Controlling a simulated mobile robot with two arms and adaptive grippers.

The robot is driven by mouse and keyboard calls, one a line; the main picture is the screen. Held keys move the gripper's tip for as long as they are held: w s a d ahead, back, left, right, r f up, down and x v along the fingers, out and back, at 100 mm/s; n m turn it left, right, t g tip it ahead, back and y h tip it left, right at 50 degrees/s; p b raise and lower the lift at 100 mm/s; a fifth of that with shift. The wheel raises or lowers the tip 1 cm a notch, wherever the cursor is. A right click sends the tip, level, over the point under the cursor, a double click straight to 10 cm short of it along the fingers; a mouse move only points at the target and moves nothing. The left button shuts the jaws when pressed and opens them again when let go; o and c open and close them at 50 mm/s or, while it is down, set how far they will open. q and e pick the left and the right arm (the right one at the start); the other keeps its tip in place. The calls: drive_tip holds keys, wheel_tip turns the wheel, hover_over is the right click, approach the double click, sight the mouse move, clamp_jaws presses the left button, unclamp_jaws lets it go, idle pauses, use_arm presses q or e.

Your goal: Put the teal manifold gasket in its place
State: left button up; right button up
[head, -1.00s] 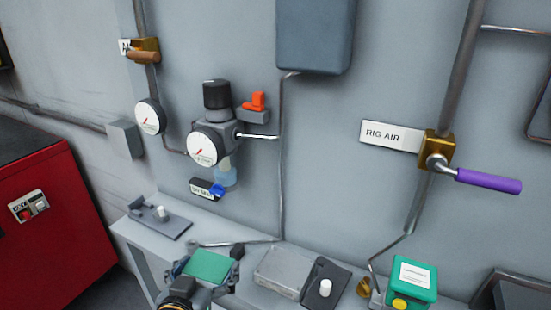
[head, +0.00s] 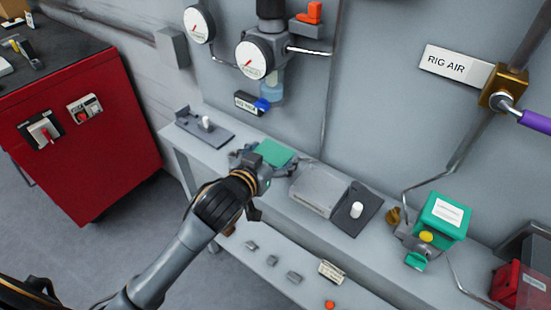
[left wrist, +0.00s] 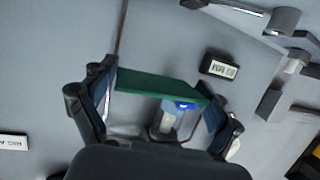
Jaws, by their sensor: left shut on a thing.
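The teal manifold gasket (head: 274,152) is a flat teal plate, seen in the head view above the bench, just left of a grey block. My left gripper (head: 265,166) is shut on it. In the left wrist view, the gasket (left wrist: 160,86) shows as a dark green slab spanning between the two fingers of my left gripper (left wrist: 162,98). Whether the gasket touches the bench is hard to tell. My right gripper is not in view.
The grey block (head: 318,187) and a dark plate with a white peg (head: 356,210) stand right of the gripper. A dark fixture (head: 205,127) is at left. A teal box (head: 443,215) stands at right. Gauges and pipes line the wall. A lower shelf (head: 240,268) holds small parts.

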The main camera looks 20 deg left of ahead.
sight(275, 154)
use_arm(q)
drive_tip(key=w+f, duration=0.2)
drive_tip(key=w+a+f, duration=0.1)
drive_tip(key=w+f, duration=0.2)
drive_tip(key=shift+f, duration=0.1)
drive_tip(key=shift+w+a+f+p, duration=0.1)
drive_tip(key=shift+w+f+p, duration=0.2)
drive_tip(key=shift+f+p, duration=0.45)
drive_tip(key=shift+w+f+p, duration=0.25)
drive_tip(key=shift+f+p, duration=0.05)
drive_tip(key=shift+f, duration=0.85)
drive_tip(key=shift+f, duration=0.1)
drive_tip(key=shift+f, duration=0.15)
drive_tip(key=o, duration=0.8)
